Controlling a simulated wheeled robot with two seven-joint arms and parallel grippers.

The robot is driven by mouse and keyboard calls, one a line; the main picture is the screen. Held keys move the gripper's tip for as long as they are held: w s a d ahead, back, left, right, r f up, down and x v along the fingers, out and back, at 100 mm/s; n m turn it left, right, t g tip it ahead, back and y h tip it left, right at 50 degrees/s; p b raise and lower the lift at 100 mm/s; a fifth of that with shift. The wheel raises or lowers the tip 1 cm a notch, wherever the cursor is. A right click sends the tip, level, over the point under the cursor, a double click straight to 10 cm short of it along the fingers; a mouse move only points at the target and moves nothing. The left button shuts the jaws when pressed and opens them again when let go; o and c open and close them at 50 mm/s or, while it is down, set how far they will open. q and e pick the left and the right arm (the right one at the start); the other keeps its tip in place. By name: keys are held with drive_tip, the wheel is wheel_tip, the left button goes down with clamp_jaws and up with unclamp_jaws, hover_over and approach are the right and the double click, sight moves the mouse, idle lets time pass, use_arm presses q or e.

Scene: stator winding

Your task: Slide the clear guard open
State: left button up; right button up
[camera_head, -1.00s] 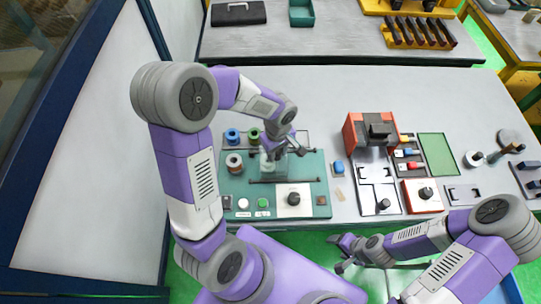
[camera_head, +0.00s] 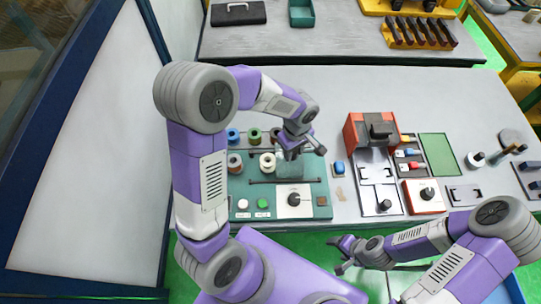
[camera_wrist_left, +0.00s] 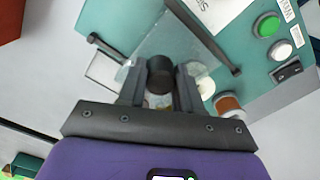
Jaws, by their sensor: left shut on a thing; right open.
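The clear guard (camera_head: 289,168) is a see-through panel between two dark rails on the green board (camera_head: 240,187). In the left wrist view the guard (camera_wrist_left: 172,42) carries a dark round knob (camera_wrist_left: 160,75). My left gripper (camera_head: 291,151) is over the guard's back part; in the wrist view its fingers (camera_wrist_left: 160,92) are shut on the knob. A cream spool (camera_head: 268,162) stands uncovered just left of the guard. My right gripper (camera_head: 345,254) is open and empty in front of the table's edge.
Blue (camera_head: 233,134), green (camera_head: 254,135) and brown (camera_head: 234,161) spools stand left of the guard. A white button (camera_head: 243,203), green button (camera_head: 263,203) and black dial (camera_head: 294,200) lie in front. A red machine (camera_head: 365,130) stands to the right.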

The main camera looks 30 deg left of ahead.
use_arm(q)
drive_tip(key=shift+w+d, duration=0.5)
drive_tip(key=shift+d, duration=0.35)
drive_tip(key=shift+w+d, duration=0.5)
drive_tip(key=shift+d, duration=0.35)
drive_tip(key=o, duration=0.8)
drive_tip(key=shift+c, duration=0.2)
drive_tip(key=shift+a, duration=0.1)
drive_tip(key=shift+r, duration=0.1)
drive_tip(key=shift+r+p, duration=1.85)
drive_tip(key=shift+r, duration=1.1)
